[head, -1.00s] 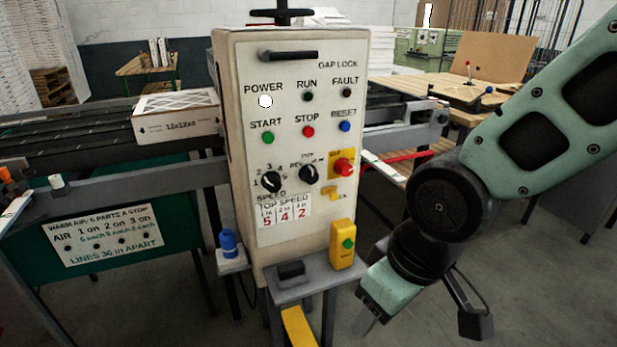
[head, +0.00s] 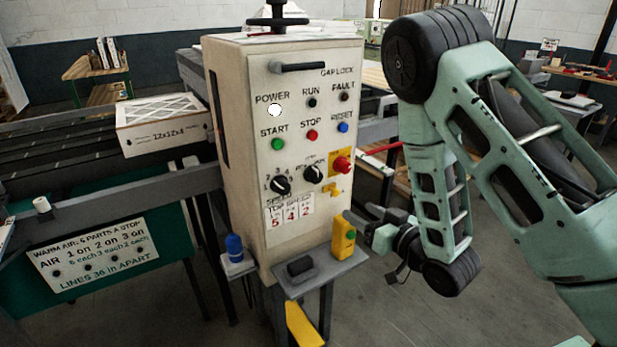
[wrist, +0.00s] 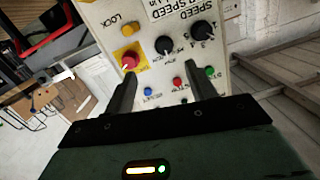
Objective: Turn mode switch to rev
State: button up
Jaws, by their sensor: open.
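The mode switch (head: 313,173) is a black rotary knob on the cream control panel, right of the black speed knob (head: 281,185) and left of the red mushroom button (head: 341,165). Its pointer direction is too small to read surely. In the wrist view the panel is upside down, and the mode switch (wrist: 164,45) shows beyond and between the fingertips. My gripper (wrist: 163,82) is open and empty, apart from the knob. In the head view my gripper (head: 360,224) is low and right of the panel, beside the yellow button box.
A blue knob (head: 234,247) is at lower left. A boxed filter (head: 163,125) lies on the conveyor at left. Open floor is at front right.

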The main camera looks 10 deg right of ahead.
jog(key=t, duration=0.1)
jog(key=b, duration=1.1)
send_near(318, 178)
jog(key=p+x, duration=0.1)
jog(key=x, duration=0.8)
jog(key=shift+w+p, duration=0.3)
jog(key=shift+p, duration=0.05)
jog(key=c, duration=1)
